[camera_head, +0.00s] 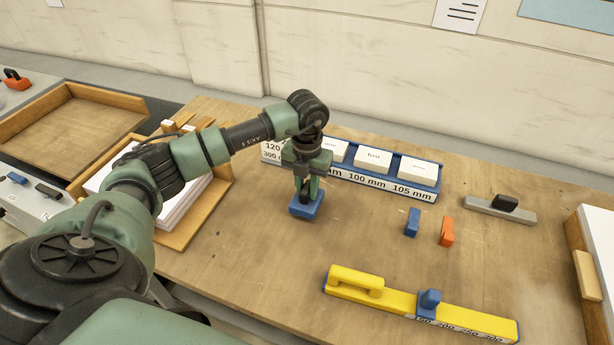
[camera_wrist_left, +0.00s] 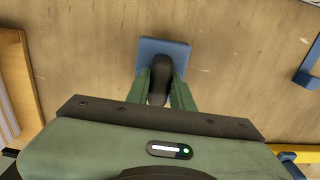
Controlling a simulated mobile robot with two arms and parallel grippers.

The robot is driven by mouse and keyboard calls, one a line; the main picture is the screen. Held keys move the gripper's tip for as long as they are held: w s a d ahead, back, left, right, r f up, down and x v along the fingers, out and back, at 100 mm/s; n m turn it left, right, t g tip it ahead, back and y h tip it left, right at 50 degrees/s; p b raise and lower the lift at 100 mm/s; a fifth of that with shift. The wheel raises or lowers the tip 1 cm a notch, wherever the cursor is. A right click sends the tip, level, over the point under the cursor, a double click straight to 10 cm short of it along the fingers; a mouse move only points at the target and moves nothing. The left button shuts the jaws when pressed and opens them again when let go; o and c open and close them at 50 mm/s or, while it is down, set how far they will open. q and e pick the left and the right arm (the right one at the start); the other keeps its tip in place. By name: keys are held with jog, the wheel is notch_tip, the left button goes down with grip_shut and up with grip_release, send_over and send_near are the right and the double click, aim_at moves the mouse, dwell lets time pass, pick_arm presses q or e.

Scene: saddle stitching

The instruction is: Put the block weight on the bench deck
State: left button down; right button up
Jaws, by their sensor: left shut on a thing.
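The block weight (camera_head: 304,208) is a blue block with a dark knob on top. It is at the middle of the wooden bench deck (camera_head: 270,265) in the head view, in front of the blue rack. My left gripper (camera_head: 306,187) is above it, pointing down and shut on the knob. In the left wrist view, the block weight (camera_wrist_left: 166,50) shows past the fingers, with its knob between them. It is upright and on or very close to the deck; I cannot tell whether it touches. My right gripper is not in view.
A blue rack (camera_head: 386,179) with white blocks stands behind. A blue clip (camera_head: 412,222), an orange clip (camera_head: 447,231) and a grey bar with a black knob (camera_head: 500,209) lie to the right. A yellow stapler-like tool (camera_head: 398,301) lies in front.

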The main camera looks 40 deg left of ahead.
pick_arm(q)
notch_tip(320, 180, down, 2)
jog(key=shift+w, duration=0.15)
jog(key=shift+f, duration=0.15)
jog(key=c, duration=1.2)
grip_release()
jog(key=shift+s, duration=0.2)
jog(key=shift+c, duration=0.2)
jog(key=shift+d, duration=0.1)
